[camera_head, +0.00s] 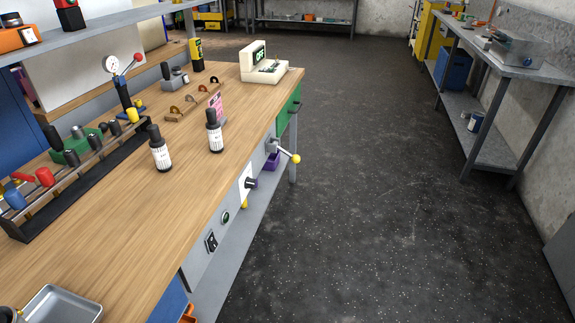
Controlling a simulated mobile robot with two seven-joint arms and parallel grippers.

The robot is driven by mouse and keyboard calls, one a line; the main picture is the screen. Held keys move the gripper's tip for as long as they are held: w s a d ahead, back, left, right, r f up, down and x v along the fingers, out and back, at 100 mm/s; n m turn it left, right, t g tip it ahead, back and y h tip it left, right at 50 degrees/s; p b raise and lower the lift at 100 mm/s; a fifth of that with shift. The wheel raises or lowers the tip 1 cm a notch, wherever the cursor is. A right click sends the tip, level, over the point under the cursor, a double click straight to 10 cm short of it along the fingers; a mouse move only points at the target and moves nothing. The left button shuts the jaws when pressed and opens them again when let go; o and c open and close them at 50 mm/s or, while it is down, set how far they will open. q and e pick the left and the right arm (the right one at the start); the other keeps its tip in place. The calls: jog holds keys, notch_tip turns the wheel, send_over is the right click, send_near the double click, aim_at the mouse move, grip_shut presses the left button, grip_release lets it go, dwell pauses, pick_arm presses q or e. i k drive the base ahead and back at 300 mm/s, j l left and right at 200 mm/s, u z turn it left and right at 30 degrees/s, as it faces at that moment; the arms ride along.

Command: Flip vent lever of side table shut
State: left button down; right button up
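A side table (485,140) with a grey top and lower shelf stands along the right wall. A grey metal box (515,50) with a dark panel sits on its top. I cannot make out a vent lever on it at this distance. Which of these, if any, is the vent lever I cannot tell. Neither of my grippers is in view.
The wooden workbench (120,220) fills the left, with two dark-capped white bottles (160,152), a cream device (265,68) and a tool rack (80,180). A blue bin (455,68) sits on the side table's lower shelf. Dark floor (370,170) between the tables is clear.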

aim_at(296, 159)
jog(key=i+l, duration=0.15)
jog(key=l, duration=0.2)
jog(key=i+l+u, duration=0.1)
jog(key=i+l, duration=0.25)
jog(key=l, duration=0.3)
jog(key=i+l+u, duration=0.1)
jog(key=l, duration=0.25)
jog(key=i+l, duration=0.2)
jog(key=l, duration=0.15)
